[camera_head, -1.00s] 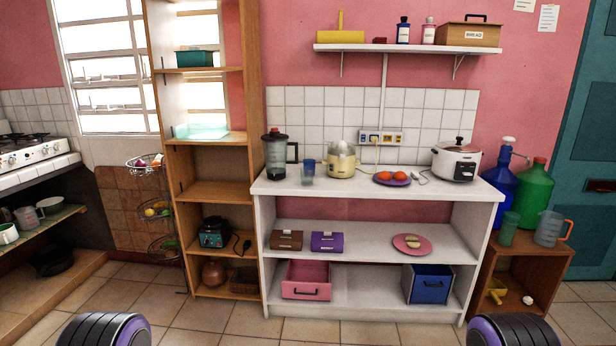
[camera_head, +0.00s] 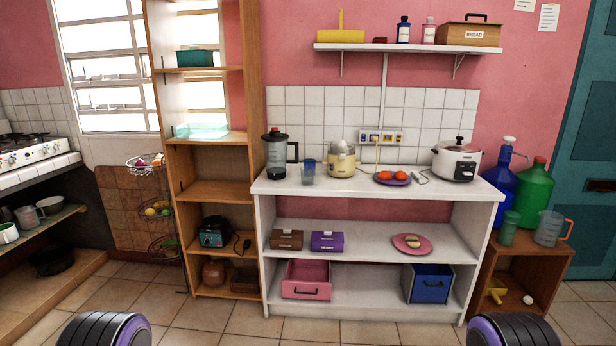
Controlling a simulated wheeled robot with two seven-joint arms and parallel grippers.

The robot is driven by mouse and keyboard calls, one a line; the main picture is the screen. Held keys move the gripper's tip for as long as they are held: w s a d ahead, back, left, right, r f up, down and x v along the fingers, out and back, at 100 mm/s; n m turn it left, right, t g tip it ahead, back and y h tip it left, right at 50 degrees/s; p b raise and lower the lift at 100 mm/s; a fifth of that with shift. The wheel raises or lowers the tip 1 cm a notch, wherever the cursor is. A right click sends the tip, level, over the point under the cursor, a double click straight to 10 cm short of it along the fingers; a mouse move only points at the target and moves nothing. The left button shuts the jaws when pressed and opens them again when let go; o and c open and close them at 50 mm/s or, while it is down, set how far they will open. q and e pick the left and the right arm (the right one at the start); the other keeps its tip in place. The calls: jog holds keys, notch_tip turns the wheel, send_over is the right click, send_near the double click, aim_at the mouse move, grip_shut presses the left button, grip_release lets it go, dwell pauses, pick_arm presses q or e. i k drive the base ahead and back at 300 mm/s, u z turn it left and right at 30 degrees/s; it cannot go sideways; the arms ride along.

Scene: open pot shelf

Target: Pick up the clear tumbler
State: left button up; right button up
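A clear, bluish tumbler (camera_head: 307,175) stands upright on the white counter (camera_head: 345,187). It is between the blender (camera_head: 276,157) on its left and the yellow juicer (camera_head: 341,164) on its right. Something blue shows at its upper part; I cannot tell whether this is a second cup behind it. Neither of my grippers is in view. Only rounded black and purple parts of my own arms show at the bottom left and bottom right, far from the tumbler.
A purple plate with red-orange fruit (camera_head: 392,178) and a white cooker (camera_head: 456,161) stand further right on the counter. A wall shelf (camera_head: 400,49) hangs above. A tall wooden shelf (camera_head: 254,110) borders the counter's left end. The tiled floor in front is clear.

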aim_at(307, 172)
jog(key=z, duration=0.4)
jog(key=i, duration=0.4)
jog(key=z, duration=0.9)
jog(key=i, duration=1.75)
jog(key=u, duration=0.75)
